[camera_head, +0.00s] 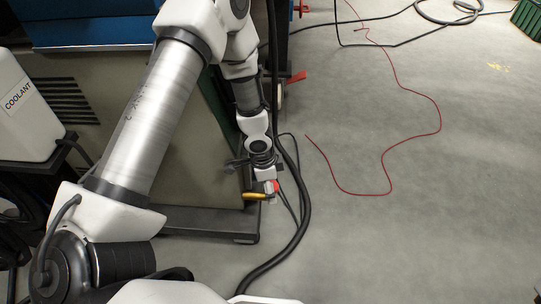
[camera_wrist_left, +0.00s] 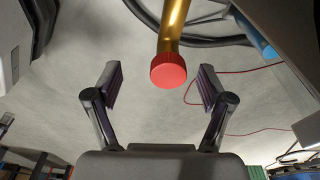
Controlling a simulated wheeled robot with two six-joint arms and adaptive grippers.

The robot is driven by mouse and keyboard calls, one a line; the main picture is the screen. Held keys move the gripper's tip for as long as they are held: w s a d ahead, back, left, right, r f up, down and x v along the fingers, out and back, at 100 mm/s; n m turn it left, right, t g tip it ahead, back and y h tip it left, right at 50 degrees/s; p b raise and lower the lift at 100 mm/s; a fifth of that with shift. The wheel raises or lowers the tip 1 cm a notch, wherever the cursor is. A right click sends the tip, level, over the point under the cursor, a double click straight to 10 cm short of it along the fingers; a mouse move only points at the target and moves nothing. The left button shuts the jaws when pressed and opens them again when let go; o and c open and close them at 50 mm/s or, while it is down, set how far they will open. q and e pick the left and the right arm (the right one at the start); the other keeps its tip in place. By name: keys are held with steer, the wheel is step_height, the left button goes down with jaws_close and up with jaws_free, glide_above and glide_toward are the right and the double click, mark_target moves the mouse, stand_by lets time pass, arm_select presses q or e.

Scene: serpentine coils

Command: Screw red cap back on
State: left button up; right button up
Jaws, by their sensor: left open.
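The red cap (camera_wrist_left: 168,70) sits at the end of a brass pipe (camera_wrist_left: 173,28) in the left wrist view. I cannot tell how tightly it is seated. My left gripper (camera_wrist_left: 160,82) is open, with one finger on each side of the cap and a gap to both. In the head view the red cap (camera_head: 276,186) shows small beside my left gripper (camera_head: 267,177), and the brass pipe (camera_head: 256,196) points out from the machine's side. The gripper partly hides the cap there. My right gripper is not in view.
A black hose (camera_head: 303,205) runs down the floor close to the gripper. A dark machine foot (camera_head: 215,222) lies below the pipe. A white coolant jug (camera_head: 22,110) stands at the left. A thin red wire (camera_head: 388,165) lies on the mostly open floor at right.

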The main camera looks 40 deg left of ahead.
arm_select(q)
steer(key=shift+w+a+r, duration=0.25)
steer(key=shift+w+r, duration=0.15)
steer(key=shift+w, duration=0.2)
steer(key=shift+r, duration=0.25)
step_height(320, 180, up, 16)
steer(key=s+a+p, duration=0.1)
steer(key=s+p, duration=0.1)
steer(key=p, duration=0.3)
steer(key=shift+f, duration=0.15)
